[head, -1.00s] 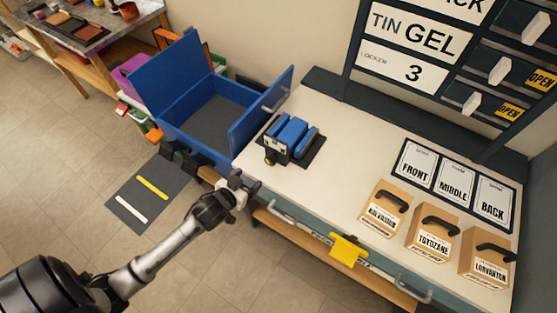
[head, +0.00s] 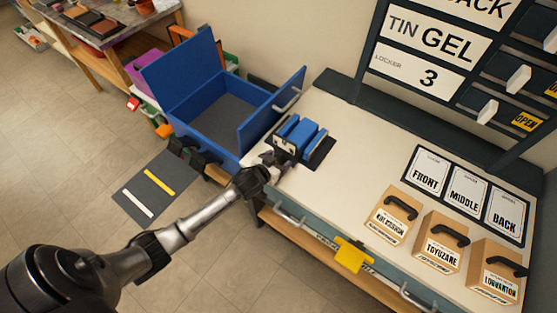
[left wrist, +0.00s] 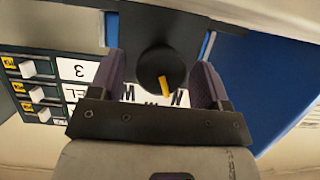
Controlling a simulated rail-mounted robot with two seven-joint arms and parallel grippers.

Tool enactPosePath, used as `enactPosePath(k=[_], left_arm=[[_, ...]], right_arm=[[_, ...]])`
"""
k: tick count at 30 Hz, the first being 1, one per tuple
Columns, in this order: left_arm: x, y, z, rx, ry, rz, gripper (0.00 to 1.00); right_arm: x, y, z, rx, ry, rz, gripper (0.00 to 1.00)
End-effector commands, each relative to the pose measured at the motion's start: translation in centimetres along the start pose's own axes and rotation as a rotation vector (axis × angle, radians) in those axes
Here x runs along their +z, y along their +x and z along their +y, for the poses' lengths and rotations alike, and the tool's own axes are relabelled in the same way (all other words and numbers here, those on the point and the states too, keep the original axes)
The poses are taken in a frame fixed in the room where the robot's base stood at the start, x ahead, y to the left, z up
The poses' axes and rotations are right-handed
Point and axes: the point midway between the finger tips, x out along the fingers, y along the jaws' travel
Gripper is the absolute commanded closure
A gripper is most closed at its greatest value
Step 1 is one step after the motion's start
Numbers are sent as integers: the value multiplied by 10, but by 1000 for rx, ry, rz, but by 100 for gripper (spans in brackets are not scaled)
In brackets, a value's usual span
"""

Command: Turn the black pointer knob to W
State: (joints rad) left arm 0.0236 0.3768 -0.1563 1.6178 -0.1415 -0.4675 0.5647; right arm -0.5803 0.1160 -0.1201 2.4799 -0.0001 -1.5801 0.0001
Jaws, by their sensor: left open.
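The black pointer knob (left wrist: 152,66) shows in the left wrist view as a dark disc with a yellow pointer mark (left wrist: 166,87). The mark points down in the picture, leaning slightly right. White labels with upside-down M- or W-like letters sit beside it; I cannot tell which letter is which. In the head view, the blue device (head: 301,138) stands on a dark mat, and my gripper hides its knob. My left gripper (head: 277,163) is open at the device's front. In the wrist view its two fingers stand on either side of the knob; contact cannot be told. My right gripper is not in view.
A blue open bin (head: 215,118) with a raised flap stands left of the device. Several tan boxes with black handles (head: 443,240) and a card holder (head: 466,190) are on the right of the counter (head: 345,185). A yellow tag (head: 352,255) hangs on the front rail.

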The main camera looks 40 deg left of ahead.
Motion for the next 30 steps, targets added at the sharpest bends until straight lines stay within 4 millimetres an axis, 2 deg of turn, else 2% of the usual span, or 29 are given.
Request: enactPosePath(k=[13,27,30], left_arm=[[0,6,0,1,0,0,30],[0,6,0,1,0,0,75],[0,6,0,0,1,0,77]], right_arm=[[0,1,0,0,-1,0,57],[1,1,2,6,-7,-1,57],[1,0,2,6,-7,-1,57]])
